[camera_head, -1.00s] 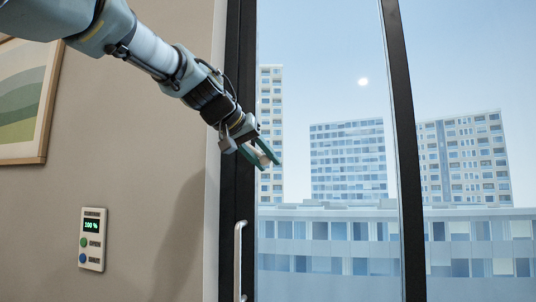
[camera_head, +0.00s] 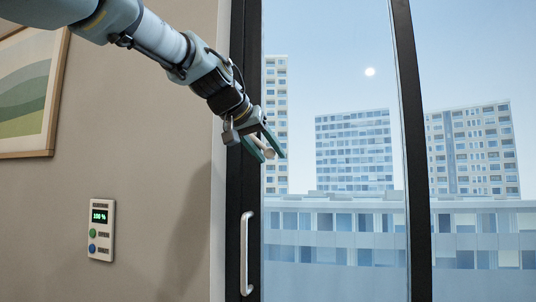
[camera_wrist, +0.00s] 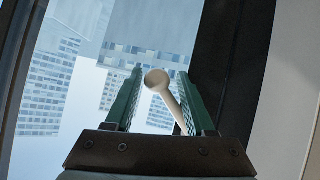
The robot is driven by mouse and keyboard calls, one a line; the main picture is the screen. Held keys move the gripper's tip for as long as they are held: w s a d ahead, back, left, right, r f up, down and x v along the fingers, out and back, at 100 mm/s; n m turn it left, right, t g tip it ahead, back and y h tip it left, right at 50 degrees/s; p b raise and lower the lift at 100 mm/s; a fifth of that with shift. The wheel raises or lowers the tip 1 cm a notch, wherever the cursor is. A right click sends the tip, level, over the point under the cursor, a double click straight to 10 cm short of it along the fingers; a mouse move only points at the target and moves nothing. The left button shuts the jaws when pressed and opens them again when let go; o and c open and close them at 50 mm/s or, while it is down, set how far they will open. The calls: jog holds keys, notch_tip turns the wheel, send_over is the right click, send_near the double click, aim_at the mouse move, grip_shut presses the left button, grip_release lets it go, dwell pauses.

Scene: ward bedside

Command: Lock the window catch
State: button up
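The window catch (camera_head: 268,147) shows as a cream lever with a round knob, near the dark window frame (camera_head: 238,185). In the wrist view the lever (camera_wrist: 158,78) slants up and left between my fingers, its knob towards the middle. My gripper (camera_head: 266,146) is at the catch, with its two green fingers apart on either side of the lever. In the wrist view my gripper (camera_wrist: 160,98) shows a clear gap at the left finger. The lever's lower part lies close to the right finger; I cannot tell if they touch. The catch's base is hidden.
A pale vertical pull handle (camera_head: 247,253) is on the dark frame below my gripper. A wall panel (camera_head: 101,231) with a lit display and two buttons is at lower left. A framed picture (camera_head: 30,95) hangs at upper left. Glass fills the right side.

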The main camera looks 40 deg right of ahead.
jog(key=shift+o, duration=0.7)
jog(key=shift+f, duration=0.2)
jog(key=shift+f, duration=0.15)
